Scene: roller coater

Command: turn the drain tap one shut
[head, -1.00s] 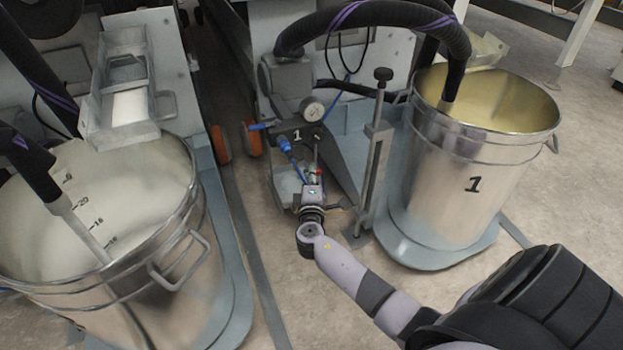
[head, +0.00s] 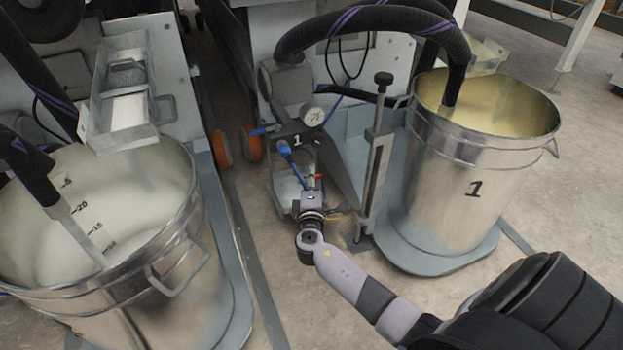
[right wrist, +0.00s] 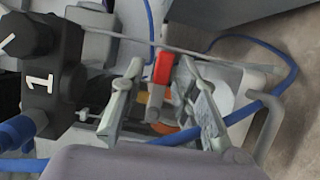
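The drain tap with its red handle (right wrist: 163,67) is in the right wrist view, between the two fingers of my right gripper (right wrist: 160,108). The fingers stand apart on either side of the tap, and I see no clear contact. In the head view the red handle (head: 318,178) shows as a small spot just beyond my right gripper (head: 312,192), below the pump block marked 1 (head: 297,140). My gripper hides most of the tap there. My left gripper is not in view.
An upright post (head: 376,160) is close right of my gripper. Blue hoses (right wrist: 278,92) run around the tap.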

